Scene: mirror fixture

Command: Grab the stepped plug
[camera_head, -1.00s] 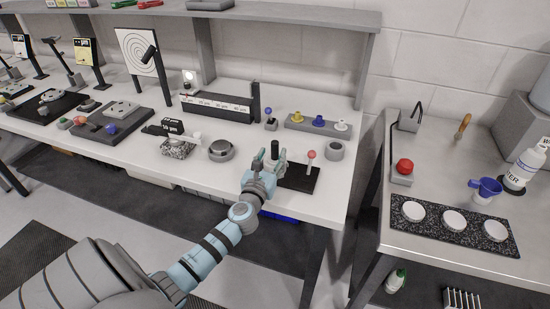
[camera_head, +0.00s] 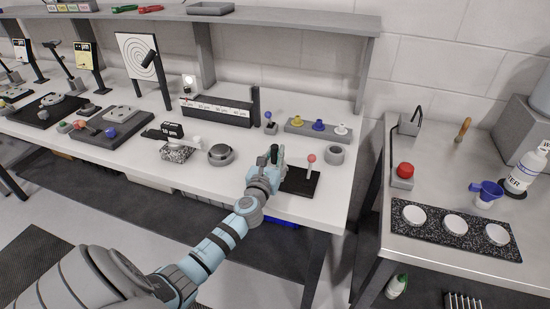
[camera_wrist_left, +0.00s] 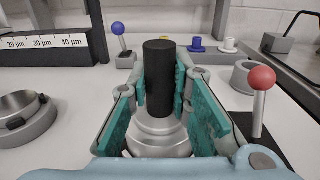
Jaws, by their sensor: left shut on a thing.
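The stepped plug (camera_wrist_left: 159,80) has an upright black cylindrical handle above a wider silver stepped base in the left wrist view. My left gripper (camera_wrist_left: 163,92) has its teal finger pads on both sides of it and is shut on it. In the head view, the black top of the plug (camera_head: 274,153) shows between the fingers of my left gripper (camera_head: 273,161), near the bench's front edge. The fingers and arm hide its lower part there. I cannot tell whether its base touches anything. My right gripper is not in view.
A black plate with a red-ball lever (camera_head: 311,160) stands just right of the gripper. A grey ring (camera_head: 334,154) is behind it, and a round metal dish (camera_head: 221,155) lies left. A blue-knobbed piece (camera_head: 270,123) and a grey rack of small plugs (camera_head: 299,123) are farther back.

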